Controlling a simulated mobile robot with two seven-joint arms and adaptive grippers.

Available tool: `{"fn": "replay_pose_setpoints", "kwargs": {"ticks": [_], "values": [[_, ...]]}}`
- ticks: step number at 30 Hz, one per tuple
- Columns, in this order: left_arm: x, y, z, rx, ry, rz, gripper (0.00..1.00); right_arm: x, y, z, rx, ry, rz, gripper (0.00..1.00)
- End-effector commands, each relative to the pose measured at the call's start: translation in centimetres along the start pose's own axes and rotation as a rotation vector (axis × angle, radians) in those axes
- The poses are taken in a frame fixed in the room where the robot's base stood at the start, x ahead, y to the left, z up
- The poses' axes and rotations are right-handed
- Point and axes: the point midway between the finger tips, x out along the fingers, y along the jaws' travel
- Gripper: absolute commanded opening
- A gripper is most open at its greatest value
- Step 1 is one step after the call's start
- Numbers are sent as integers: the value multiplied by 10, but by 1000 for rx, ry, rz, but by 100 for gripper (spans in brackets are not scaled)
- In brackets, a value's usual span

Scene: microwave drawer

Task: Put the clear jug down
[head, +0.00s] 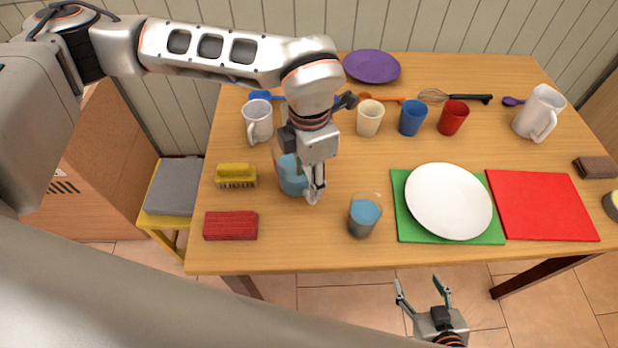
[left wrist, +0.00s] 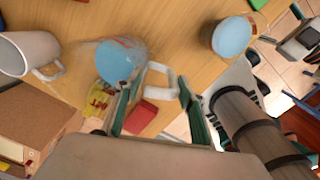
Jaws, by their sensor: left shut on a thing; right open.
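The clear jug (head: 291,177) with blue liquid is at the left-middle of the table, partly hidden behind my left gripper (head: 314,190). It looks upright; I cannot tell whether its base touches the table. In the left wrist view the jug (left wrist: 120,62) shows from above, with its pale handle (left wrist: 163,80) between the fingers of my left gripper (left wrist: 157,95). The left gripper is shut on the jug by this handle. My right gripper (head: 425,290) is open and empty, in front of the table's near edge.
A clear glass with blue liquid (head: 364,216) stands right of the jug. A yellow brush (head: 236,175) and a red block (head: 231,226) lie to its left. A white mug (head: 258,121) and several cups stand behind. A white plate (head: 449,200) lies to the right.

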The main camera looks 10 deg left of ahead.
Motion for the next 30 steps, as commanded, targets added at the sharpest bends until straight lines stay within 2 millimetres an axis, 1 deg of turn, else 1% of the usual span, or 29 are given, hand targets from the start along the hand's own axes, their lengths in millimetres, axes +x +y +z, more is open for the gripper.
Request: {"fn": "replay_pose_setpoints", "kwargs": {"ticks": [1, 3, 14, 15, 16, 17, 26, 30], "values": [[7, 0, 0, 0, 1, -1, 0, 0, 0, 0, 0, 0, 0, 61], [12, 0, 0, 0, -1, 1, 0, 0, 0, 0, 0, 0, 0, 61], [15, 0, 0, 1, -2, 1, 0, 1, 0, 1, 1, 1, 0, 61], [16, 0, 0, 1, 0, 0, 47, 1, 0, 1, 1, 1, 0, 61], [15, 0, 0, 1, 0, 1, 55, 0, 0, 0, 1, 1, 0, 61], [15, 0, 0, 1, 0, 1, 56, 0, 0, 0, 1, 1, 0, 61], [15, 0, 0, 1, 0, 1, 56, 0, 0, 0, 1, 1, 0, 61], [7, 0, 0, 1, -2, 2, 56, 0, 0, -1, 1, 2, 1, 61]]}}
